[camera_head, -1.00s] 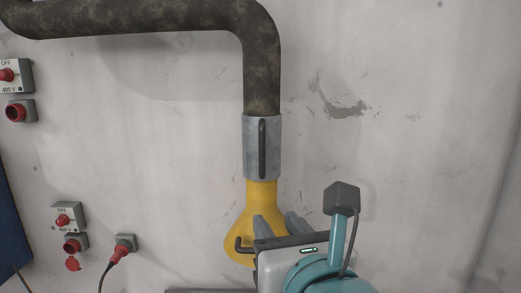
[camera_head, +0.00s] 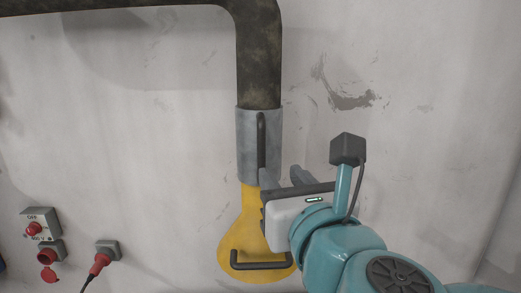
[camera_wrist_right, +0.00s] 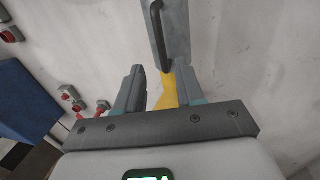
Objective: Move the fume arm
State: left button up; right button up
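The fume arm has a dark mottled hose (camera_head: 258,60), a grey collar (camera_head: 246,150) with a black upright handle (camera_head: 262,140), and a yellow hood (camera_head: 240,235) with a black bar handle (camera_head: 262,265) near its lower rim. My right gripper (camera_head: 281,177) is in front of the hood's neck, just below and right of the collar's handle. In the right wrist view, my right gripper's fingers (camera_wrist_right: 160,82) are apart with nothing gripped; the collar handle (camera_wrist_right: 158,35) and yellow hood (camera_wrist_right: 167,90) show beyond them. My left gripper is not in view.
A pale, peeling wall (camera_head: 400,60) stands behind the fume arm. Red sockets (camera_head: 48,252) and a red plug (camera_head: 100,262) with a cable are at lower left. A blue panel (camera_wrist_right: 25,100) shows at left in the wrist view. The wall right of the hood is clear.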

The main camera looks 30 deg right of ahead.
aim_at(263, 152)
jog(key=x, duration=1)
jog(key=shift+w+d+f, duration=0.1)
jog(key=shift+w+f, duration=0.15)
jog(key=shift+f, duration=0.05)
jog(key=shift+w+r, duration=0.3)
jog(key=shift+w, duration=0.15)
jog(key=shift+w+d+f, duration=0.1)
jog(key=shift+w+d, duration=0.1)
jog(key=shift+w, duration=0.25)
jog(key=shift+w+d+f, duration=0.15)
jog(key=shift+w, duration=0.3)
jog(key=shift+s+a+r, duration=0.15)
jog(key=shift+s+a, duration=0.05)
jog(key=shift+s, duration=0.2)
jog(key=c, duration=0.3)
jog(key=shift+s+r, duration=0.1)
jog(key=shift+s, duration=0.05)
grip_shut()
